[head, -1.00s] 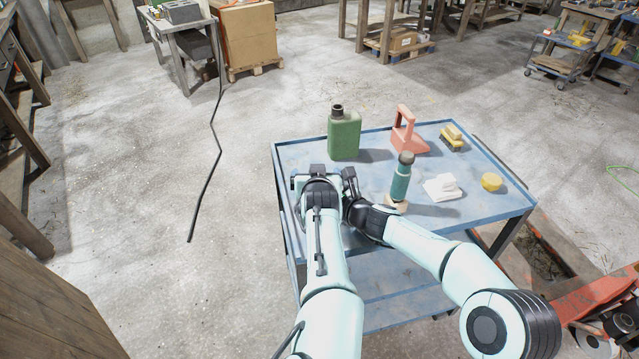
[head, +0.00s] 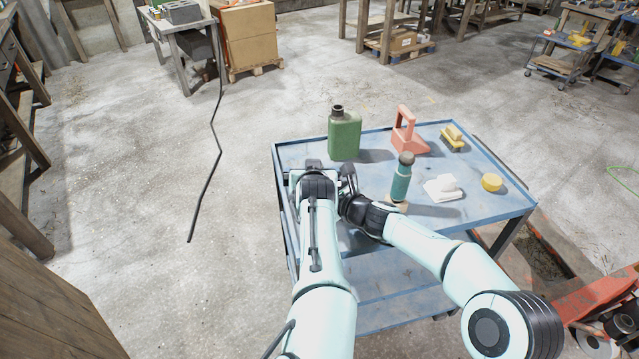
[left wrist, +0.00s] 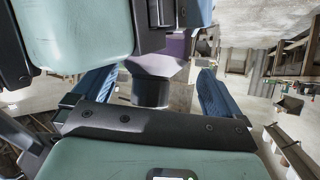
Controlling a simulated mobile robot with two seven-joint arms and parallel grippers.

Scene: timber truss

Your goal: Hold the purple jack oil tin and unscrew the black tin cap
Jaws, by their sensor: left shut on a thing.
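In the left wrist view, my left gripper (left wrist: 158,80) has its two blue fingers on either side of the black tin cap (left wrist: 152,70) and is shut on it. A strip of the purple jack oil tin (left wrist: 177,45) shows just beyond the cap; most of the tin is hidden. My right gripper (left wrist: 165,12) crosses close to the tin in the same view; whether its jaws are closed on it is not clear. In the head view, my left gripper (head: 315,168) and my right gripper (head: 348,182) are close together at the table's left side, and tin and cap are hidden.
The blue table (head: 470,205) carries a green canister (head: 344,137), a teal bottle (head: 401,182), a red-orange holder (head: 408,135), a yellow brush (head: 452,138), a white piece (head: 442,188) and a yellow roll (head: 491,182). The bottle stands close to my right gripper.

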